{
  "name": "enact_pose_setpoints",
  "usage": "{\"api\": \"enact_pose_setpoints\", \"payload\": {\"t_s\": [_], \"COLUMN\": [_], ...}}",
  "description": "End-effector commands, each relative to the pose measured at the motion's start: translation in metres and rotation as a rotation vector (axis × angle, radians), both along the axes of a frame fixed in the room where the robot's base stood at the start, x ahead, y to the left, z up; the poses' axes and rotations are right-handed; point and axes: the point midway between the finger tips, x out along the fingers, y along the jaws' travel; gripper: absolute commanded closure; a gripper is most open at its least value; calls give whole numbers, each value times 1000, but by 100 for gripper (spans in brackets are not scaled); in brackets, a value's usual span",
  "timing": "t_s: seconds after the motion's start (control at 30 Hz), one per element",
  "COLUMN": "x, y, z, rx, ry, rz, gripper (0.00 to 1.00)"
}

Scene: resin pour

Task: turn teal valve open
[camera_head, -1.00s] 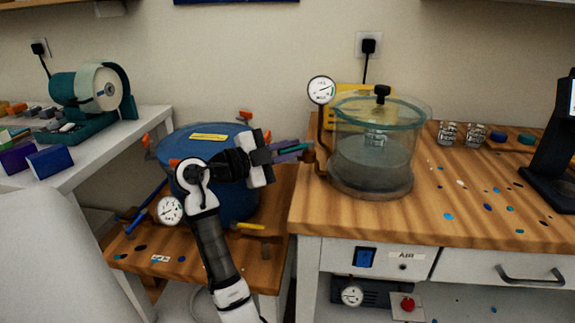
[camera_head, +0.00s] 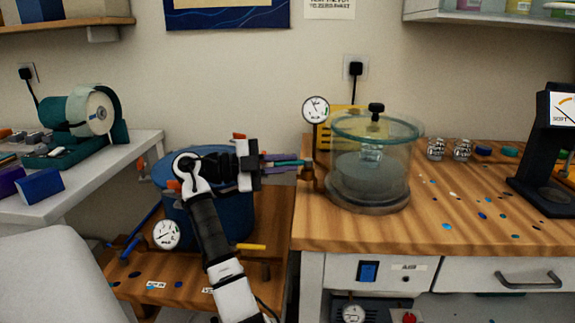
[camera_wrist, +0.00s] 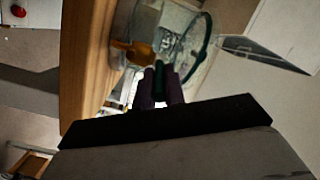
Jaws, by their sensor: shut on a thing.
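The teal valve handle (camera_head: 286,162) is a short teal lever on the brass pipe fitting at the left of the glass vacuum chamber (camera_head: 370,170). My gripper (camera_head: 292,162) reaches in from the left, its purple fingers shut on the teal lever. In the wrist view the teal lever (camera_wrist: 159,76) shows between the two dark fingers, pointing toward the brass fitting (camera_wrist: 138,52). The lever's inner end is hidden by the fingers. A round gauge (camera_head: 315,109) stands on the pipe above the fitting.
A blue tank (camera_head: 230,212) with a yellow lever (camera_head: 251,246) and a gauge (camera_head: 166,234) stands below my arm. Small glass jars (camera_head: 436,149) stand right of the chamber. The wooden bench's (camera_head: 450,225) front edge lies close below the fitting.

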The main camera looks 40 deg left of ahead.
Motion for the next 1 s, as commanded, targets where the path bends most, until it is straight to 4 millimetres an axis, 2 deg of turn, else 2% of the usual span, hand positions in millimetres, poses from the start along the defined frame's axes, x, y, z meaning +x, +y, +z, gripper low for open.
{"api": "enact_pose_setpoints", "payload": {"t_s": [0.33,0.37,0.5,0.83,1.0], "x": [2,1,1,-2,-19], "y": [0,0,0,2,15], "z": [0,0,0,0,0], "rx": [0,0,0,-1,-1], "ry": [2,2,1,0,0], "rz": [2,2,2,1,3], "gripper": [100,84,67,67,67]}}
